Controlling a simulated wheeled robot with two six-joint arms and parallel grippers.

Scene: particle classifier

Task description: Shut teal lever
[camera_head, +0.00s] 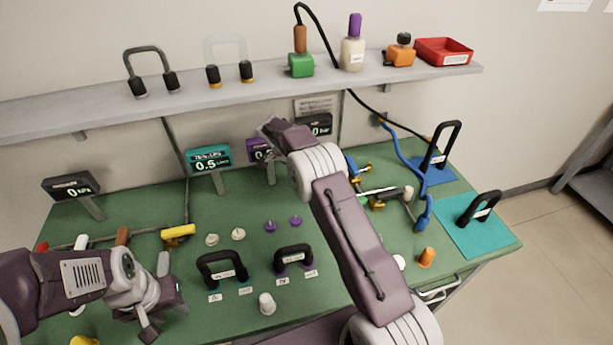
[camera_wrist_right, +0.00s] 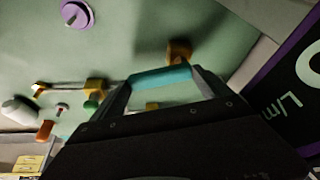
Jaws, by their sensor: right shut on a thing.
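In the right wrist view, the teal lever (camera_wrist_right: 160,76) is a short teal bar lying between the two fingers of my right gripper (camera_wrist_right: 162,88). The fingers are shut on it, with brass fittings close by. In the head view, my right arm crosses the middle of the bench and hides the teal lever and the right fingertips. My left gripper (camera_head: 160,298) is at the lower left over the green bench, its fingers apart and empty.
A purple-framed display (camera_wrist_right: 295,100) is close on the right in the wrist view. On the green bench (camera_head: 330,285) stand black-handled holders (camera_head: 222,268), a yellow lever (camera_head: 178,232), a blue lever (camera_head: 352,165) and several knobs. A shelf (camera_head: 190,100) runs along the back.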

